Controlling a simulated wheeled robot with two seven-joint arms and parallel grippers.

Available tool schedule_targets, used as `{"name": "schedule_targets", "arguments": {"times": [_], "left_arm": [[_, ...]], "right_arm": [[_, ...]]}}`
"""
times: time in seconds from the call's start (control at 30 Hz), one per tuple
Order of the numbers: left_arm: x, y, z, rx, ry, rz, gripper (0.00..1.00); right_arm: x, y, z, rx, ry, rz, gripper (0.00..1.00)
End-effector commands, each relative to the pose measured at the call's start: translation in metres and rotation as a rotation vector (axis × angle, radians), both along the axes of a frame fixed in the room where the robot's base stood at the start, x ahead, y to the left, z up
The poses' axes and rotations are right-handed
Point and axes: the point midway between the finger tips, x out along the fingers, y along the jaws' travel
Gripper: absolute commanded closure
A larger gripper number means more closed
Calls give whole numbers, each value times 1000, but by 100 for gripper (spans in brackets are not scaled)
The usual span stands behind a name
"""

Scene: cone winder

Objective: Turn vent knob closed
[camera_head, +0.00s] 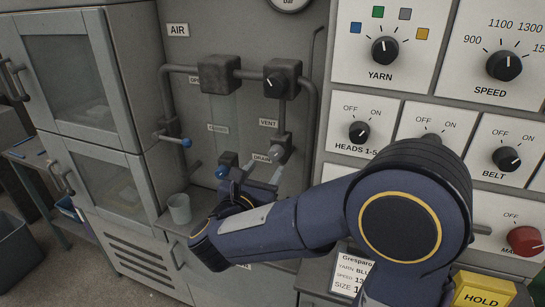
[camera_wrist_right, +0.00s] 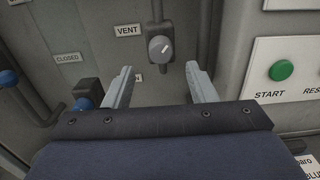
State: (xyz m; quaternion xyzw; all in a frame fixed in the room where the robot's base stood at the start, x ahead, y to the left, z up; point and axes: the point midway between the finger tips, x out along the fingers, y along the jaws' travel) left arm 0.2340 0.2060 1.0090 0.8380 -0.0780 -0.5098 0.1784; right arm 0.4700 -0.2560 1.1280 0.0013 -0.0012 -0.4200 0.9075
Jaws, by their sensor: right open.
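The vent knob (camera_head: 281,149) is a small grey round knob on a vertical pipe, just below and right of the VENT label (camera_head: 268,123). In the right wrist view the knob (camera_wrist_right: 160,48) shows a white pointer mark tilted up to the right. My right gripper (camera_head: 263,170) is open and empty. In the right wrist view its two grey fingers (camera_wrist_right: 160,70) are spread below the knob, with the knob centred between and beyond the tips; no contact shows. My left gripper is in neither view.
A blue-handled valve (camera_head: 222,171) sits left of my right gripper. A blue-tipped lever (camera_head: 186,142) sticks out farther left, above a grey cup (camera_head: 180,208). The control panel (camera_head: 340,180) stands to the right.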

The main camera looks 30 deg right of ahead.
Motion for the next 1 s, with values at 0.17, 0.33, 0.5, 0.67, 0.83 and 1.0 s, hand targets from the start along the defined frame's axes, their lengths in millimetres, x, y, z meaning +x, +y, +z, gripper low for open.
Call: {"name": "schedule_targets", "arguments": {"times": [0.17,0.33,0.5,0.67,0.83,1.0], "left_arm": [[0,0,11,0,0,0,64],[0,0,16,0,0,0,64],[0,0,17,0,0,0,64],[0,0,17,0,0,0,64],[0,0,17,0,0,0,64],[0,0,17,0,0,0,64]], "right_arm": [[20,-25,2,-3,3,-4,48],[34,-41,2,-3,3,0,48],[39,-47,0,-2,4,2,48],[39,-47,0,-1,3,3,48],[39,-47,0,-2,4,3,63],[39,-47,0,-2,4,3,85]]}}
